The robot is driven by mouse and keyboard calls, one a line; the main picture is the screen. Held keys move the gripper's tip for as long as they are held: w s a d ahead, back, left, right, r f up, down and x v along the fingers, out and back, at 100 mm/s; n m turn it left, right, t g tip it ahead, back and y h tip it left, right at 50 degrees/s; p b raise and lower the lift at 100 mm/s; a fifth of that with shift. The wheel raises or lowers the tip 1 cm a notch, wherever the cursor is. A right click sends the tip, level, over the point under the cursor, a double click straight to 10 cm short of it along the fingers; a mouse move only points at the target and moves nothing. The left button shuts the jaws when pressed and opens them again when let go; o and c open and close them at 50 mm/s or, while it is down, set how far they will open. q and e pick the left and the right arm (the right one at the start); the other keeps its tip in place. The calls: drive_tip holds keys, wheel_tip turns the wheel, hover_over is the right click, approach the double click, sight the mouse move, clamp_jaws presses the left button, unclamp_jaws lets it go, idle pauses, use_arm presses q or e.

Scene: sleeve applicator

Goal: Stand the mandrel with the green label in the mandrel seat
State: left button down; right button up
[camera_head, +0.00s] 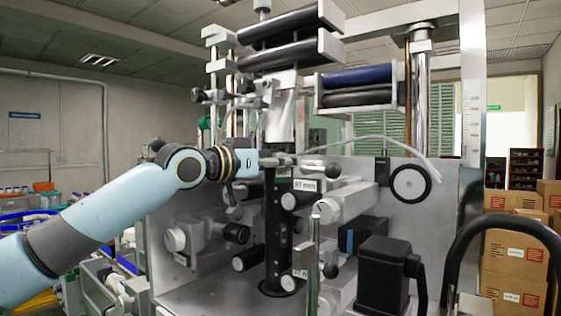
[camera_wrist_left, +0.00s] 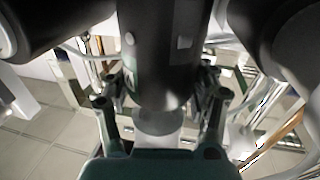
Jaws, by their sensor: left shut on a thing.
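A black upright mandrel (camera_head: 277,235) stands in the middle of the machine in the head view, with a small green label (camera_head: 283,171) near its top. My left gripper (camera_head: 277,162) reaches in from the left and is shut on the mandrel's upper end. In the left wrist view the dark mandrel (camera_wrist_left: 160,50) lies between the two fingers of the left gripper (camera_wrist_left: 160,105). The mandrel's lower end meets a dark round base (camera_head: 278,289) on the machine's deck. I cannot tell whether it is fully down in the seat. My right gripper is not in view.
Rollers and knobs crowd both sides of the mandrel, including a roller by the "97 mm" tag (camera_head: 305,185). A black box (camera_head: 383,275) stands at the right front. Dark rollers (camera_head: 290,25) hang above. Cardboard boxes (camera_head: 515,250) are stacked at the far right.

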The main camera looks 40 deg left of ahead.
use_arm(q)
drive_tip(key=shift+w, duration=0.1)
drive_tip(key=shift+c, duration=1.2)
unclamp_jaws()
drive_tip(key=shift+f, duration=0.1)
